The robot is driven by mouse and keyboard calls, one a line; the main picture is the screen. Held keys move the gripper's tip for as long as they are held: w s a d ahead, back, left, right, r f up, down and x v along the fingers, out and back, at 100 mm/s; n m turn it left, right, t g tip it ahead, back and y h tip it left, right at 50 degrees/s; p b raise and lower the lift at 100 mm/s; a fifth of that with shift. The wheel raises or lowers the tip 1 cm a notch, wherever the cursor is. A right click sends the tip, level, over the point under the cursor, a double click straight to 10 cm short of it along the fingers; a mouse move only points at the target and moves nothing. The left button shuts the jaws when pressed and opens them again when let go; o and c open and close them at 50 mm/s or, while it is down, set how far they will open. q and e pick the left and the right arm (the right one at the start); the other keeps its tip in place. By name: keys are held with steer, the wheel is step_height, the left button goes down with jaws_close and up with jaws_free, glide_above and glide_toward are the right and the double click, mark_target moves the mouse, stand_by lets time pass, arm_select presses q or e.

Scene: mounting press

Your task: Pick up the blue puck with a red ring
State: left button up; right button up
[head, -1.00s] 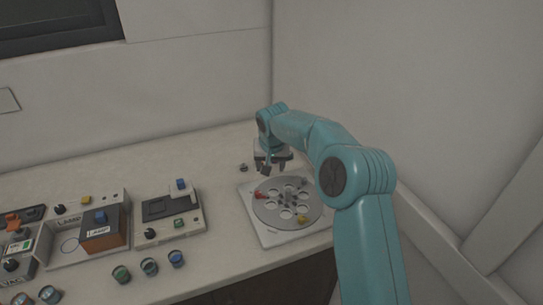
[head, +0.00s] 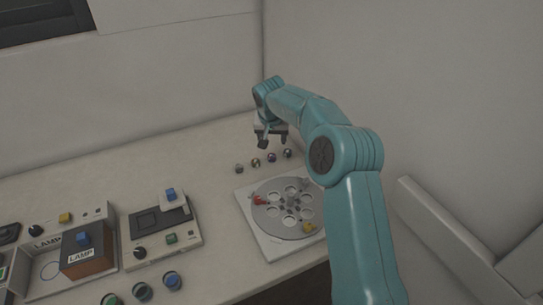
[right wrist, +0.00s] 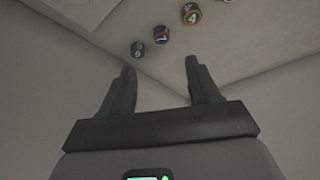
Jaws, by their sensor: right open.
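A small blue-purple puck with a red ring (right wrist: 161,34) stands in a row of pucks on the counter in the right wrist view. My right gripper (head: 270,137) is in the air behind the row, near the back wall. In the right wrist view its two fingers (right wrist: 163,86) are apart with nothing between them, and the puck lies beyond the fingertips. My left gripper is not in view.
An orange-green puck (right wrist: 190,14) and a dark puck (right wrist: 137,48) flank it closely. A pale plate with a grey holed disc (head: 268,227) lies in front. Walls stand close behind and right.

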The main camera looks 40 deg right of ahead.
glide_above(272, 156)
steer(key=s+a, duration=0.2)
step_height(272, 156, down, 5)
steer(key=shift+w+f+p, duration=0.1)
steer(key=shift+f+p, duration=0.1)
steer(key=shift+p, duration=0.2)
steer(key=shift+d+f, duration=0.1)
steer(key=shift+f, duration=0.3)
steer(key=shift+d+f+p, duration=0.1)
steer(key=shift+f+p, duration=0.2)
steer(key=shift+p, duration=0.1)
steer(key=p+x, duration=0.1)
steer(key=x, duration=0.3)
steer(key=shift+w+f, duration=0.15)
steer(key=shift+w, duration=0.05)
steer(key=shift+f, duration=0.1)
steer(key=shift+s, duration=0.2)
steer(key=shift+w, duration=0.2)
steer(key=c, duration=0.9)
steer(key=shift+c, duration=1.1)
steer(key=shift+s, duration=0.15)
